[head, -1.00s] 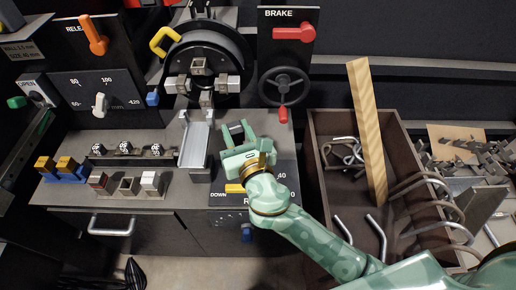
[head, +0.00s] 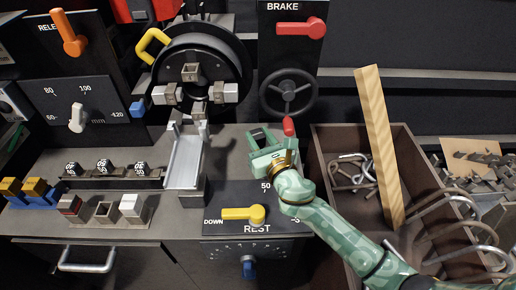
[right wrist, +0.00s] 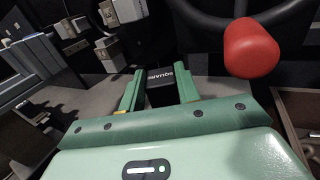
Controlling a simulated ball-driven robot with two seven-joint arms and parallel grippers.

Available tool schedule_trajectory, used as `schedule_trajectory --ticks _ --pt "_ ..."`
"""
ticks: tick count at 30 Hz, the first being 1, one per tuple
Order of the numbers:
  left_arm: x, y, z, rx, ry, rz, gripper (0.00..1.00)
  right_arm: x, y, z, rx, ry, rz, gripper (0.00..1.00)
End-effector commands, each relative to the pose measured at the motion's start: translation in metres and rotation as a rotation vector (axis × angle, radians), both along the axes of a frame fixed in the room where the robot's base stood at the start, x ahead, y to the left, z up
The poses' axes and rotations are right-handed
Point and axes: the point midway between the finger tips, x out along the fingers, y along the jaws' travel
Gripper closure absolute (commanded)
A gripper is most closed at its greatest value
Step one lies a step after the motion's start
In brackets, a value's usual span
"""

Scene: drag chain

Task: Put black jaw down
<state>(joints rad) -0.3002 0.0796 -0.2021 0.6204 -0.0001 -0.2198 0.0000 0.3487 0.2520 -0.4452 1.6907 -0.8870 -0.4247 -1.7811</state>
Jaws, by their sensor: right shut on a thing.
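My right gripper (head: 265,142) is shut on a black jaw (head: 259,136), a small dark block. In the right wrist view the black jaw (right wrist: 160,87) shows pale lettering between the two green fingers (right wrist: 158,92). The gripper is over the right part of the grey bench top (head: 228,150), just below the handwheel's red knob; the wrist view does not show clearly whether the jaw touches the bench. Several other jaws stand to the left: black lettered ones in a rack (head: 104,167) and a row of blocks in front, such as a silver one (head: 130,204). My left gripper is out of view.
The handwheel (head: 287,91) with its red knob (head: 289,126) is close to the gripper. A silver channel (head: 184,160) stands to the left. A yellow lever (head: 242,213) sits on the REST panel. A wooden crate (head: 318,170) with bent rods and a plank (head: 379,145) is on the right.

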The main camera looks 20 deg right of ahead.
Motion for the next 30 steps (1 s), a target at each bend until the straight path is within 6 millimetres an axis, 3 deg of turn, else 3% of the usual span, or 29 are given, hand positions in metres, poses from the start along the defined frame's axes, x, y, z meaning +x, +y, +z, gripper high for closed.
schedule_trajectory --ticks 1,4,15,16,18,27,30 --pt "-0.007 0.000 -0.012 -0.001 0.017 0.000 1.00 0.000 0.001 -0.020 0.002 0.009 0.000 0.95" --pt "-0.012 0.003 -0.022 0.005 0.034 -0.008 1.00 -0.001 0.001 -0.036 0.001 0.011 0.000 0.95" --pt "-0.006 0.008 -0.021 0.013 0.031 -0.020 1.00 -0.001 0.001 -0.034 0.000 0.004 0.000 0.95" --pt "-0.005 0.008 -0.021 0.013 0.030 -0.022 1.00 -0.001 0.001 -0.034 -0.002 0.005 0.000 0.62" --pt "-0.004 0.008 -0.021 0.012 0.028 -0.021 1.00 -0.001 0.001 -0.033 0.000 0.004 0.000 0.46" --pt "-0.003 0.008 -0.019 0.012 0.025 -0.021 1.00 -0.001 0.001 -0.030 0.000 0.003 0.000 0.46" --pt "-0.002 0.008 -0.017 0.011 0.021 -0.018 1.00 -0.011 0.000 -0.030 -0.001 0.005 0.000 0.46"
